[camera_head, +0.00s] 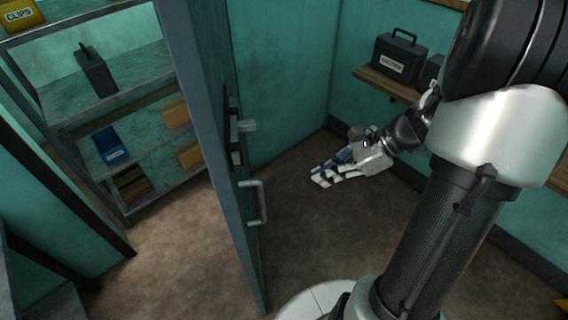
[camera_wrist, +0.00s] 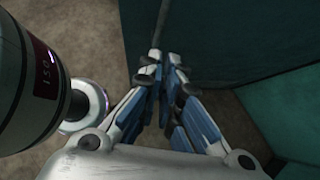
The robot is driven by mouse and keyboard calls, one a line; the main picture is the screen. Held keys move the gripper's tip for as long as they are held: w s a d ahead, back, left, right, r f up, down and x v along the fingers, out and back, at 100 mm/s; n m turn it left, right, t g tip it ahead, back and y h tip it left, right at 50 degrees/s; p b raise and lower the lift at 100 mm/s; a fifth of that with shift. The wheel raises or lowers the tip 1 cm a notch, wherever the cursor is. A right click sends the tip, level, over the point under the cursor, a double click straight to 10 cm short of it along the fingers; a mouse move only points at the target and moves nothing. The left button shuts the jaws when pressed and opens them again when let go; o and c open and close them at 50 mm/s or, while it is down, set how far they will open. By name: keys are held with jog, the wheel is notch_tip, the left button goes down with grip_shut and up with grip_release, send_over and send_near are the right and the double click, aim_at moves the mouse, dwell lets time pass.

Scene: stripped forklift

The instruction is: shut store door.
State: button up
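The store door (camera_head: 200,110) is a tall grey-blue panel that stands ajar, seen nearly edge-on in the head view. A pale pull handle (camera_head: 262,203) sticks out from its right face, with a dark latch fitting (camera_head: 234,130) above it. My gripper (camera_head: 322,178) is to the right of the door, apart from the handle. Its fingers are extended with a gap between them and hold nothing. In the wrist view my gripper (camera_wrist: 165,75) points toward a dark teal surface and the floor.
Left of the door is a shelf rack (camera_head: 70,108) with a yellow clips box (camera_head: 18,15), a dark case (camera_head: 95,72) and a blue bin (camera_head: 109,146). At right a wooden wall shelf (camera_head: 385,82) holds a dark labelled box (camera_head: 398,60). Brown floor (camera_head: 310,225) lies clear beside the door.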

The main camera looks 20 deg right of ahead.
jog(key=b+x, duration=0.3)
jog(key=x, duration=0.7)
jog(key=shift+s+a, duration=0.1)
grip_shut()
jog(key=a, duration=0.1)
jog(key=w+a, duration=0.2)
jog(key=shift+a+b, duration=0.3)
jog(key=shift+a, duration=0.1)
